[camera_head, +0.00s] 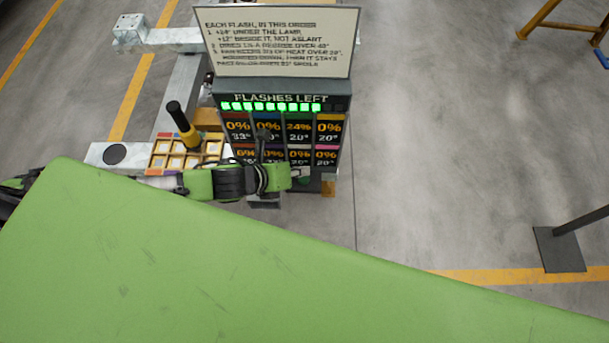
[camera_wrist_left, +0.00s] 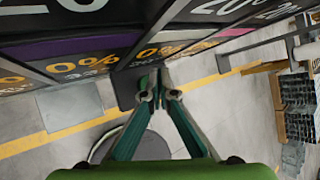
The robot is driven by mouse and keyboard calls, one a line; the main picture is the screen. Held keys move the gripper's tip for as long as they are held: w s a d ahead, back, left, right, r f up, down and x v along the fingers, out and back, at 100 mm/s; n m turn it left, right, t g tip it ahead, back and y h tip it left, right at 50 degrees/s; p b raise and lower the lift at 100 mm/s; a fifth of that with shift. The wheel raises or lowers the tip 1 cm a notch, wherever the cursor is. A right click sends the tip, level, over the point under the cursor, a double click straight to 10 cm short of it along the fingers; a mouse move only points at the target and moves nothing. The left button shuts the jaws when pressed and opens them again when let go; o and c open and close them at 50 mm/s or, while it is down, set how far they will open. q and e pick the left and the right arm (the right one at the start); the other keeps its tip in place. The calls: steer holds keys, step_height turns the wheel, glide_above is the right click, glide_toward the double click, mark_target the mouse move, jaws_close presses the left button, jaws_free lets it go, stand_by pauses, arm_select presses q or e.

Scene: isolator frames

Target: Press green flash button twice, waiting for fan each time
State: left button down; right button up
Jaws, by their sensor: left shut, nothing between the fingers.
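The display panel (camera_head: 300,135) stands upright under a "FLASHES LEFT" heading and a row of lit green lamps (camera_head: 270,107). Its coloured tiles show percentages and degrees, mostly 0%, with one at 24%. My left gripper (camera_head: 303,176) is at the panel's lower front edge, and the arm covers part of the lower tiles. In the left wrist view its teal fingers (camera_wrist_left: 158,95) meet at the tips, with nothing between them, just below the panel's edge. A dark block (camera_wrist_left: 128,88) is close beside the tips. I cannot make out the green flash button or a fan. My right gripper is not in view.
A printed sign (camera_head: 280,42) stands above the panel. Left of it are a tray of pale squares (camera_head: 163,161), a black-and-yellow lamp (camera_head: 183,125) and a grey metal frame (camera_head: 178,95). Open floor lies to the right, with a dark post base (camera_head: 558,250).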

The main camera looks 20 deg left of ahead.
mark_target(301, 179)
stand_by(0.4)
arm_select(q)
steer(key=shift+f, duration=0.1)
steer(key=shift+f, duration=0.35)
steer(key=shift+f+b, duration=0.35)
steer(key=shift+f, duration=0.25)
stand_by(0.6)
steer(key=shift+r+p, duration=1.1)
steer(key=shift+p, duration=0.1)
step_height(301, 179, up, 6)
steer(key=p, duration=0.6)
steer(key=shift+p, duration=0.4)
